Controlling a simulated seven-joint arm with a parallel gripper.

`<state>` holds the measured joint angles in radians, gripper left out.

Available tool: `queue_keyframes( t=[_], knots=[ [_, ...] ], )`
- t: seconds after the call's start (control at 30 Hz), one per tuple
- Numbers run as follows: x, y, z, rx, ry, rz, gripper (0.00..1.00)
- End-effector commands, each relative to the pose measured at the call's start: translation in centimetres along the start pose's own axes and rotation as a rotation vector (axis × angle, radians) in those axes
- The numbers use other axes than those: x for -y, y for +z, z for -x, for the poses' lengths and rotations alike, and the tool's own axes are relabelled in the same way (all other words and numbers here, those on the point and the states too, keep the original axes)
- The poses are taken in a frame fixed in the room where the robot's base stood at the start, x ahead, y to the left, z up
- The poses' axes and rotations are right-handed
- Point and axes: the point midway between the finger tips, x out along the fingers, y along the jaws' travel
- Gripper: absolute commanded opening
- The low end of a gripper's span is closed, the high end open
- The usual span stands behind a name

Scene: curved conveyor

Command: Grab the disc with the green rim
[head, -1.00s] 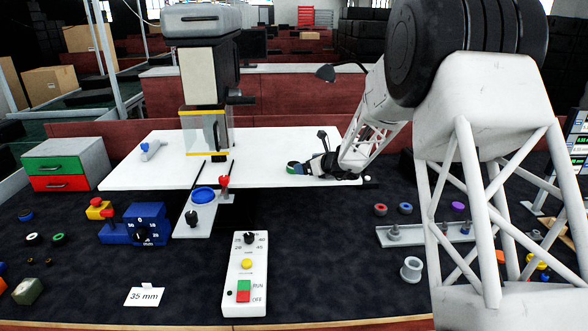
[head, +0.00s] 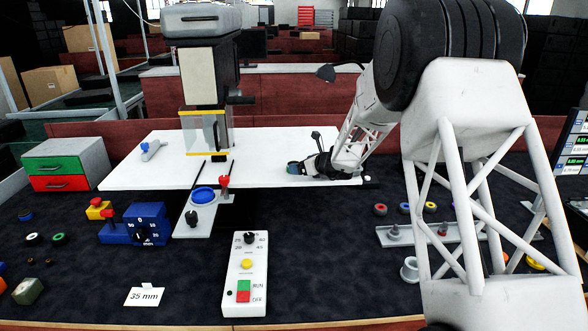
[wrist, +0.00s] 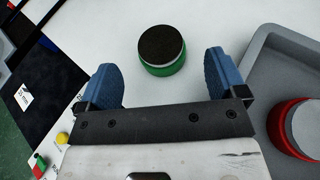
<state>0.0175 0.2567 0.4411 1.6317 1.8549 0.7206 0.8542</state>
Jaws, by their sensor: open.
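A round disc with a green rim and a dark top (wrist: 161,50) lies flat on a white surface in the wrist view, just ahead of and between my fingers. My gripper (wrist: 162,62) is open, with one blue finger on each side of the disc and a visible space to either side. In the head view my gripper (head: 300,168) is low over the right part of the white table (head: 260,150).
In the wrist view a grey tray (wrist: 262,92) stands close to the right finger and holds a red-rimmed disc (wrist: 298,128). In the head view a machine head (head: 207,80) stands over the left-middle of the white table. A control box (head: 245,270) stands in front.

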Motion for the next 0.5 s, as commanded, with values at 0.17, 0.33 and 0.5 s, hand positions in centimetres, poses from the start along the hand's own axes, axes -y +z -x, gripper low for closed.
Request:
queue_keyframes(
  t=[0.17, 0.33, 0.5],
  knots=[
    [0.0, 0.0, -1.1, 0.0, 0.001, -0.001, 0.9],
    [0.0, 0.2, -2.8, 0.001, 0.001, 0.0, 0.9],
    [0.0, 0.2, -4.3, 0.0, 0.001, 0.0, 0.9]
  ],
)
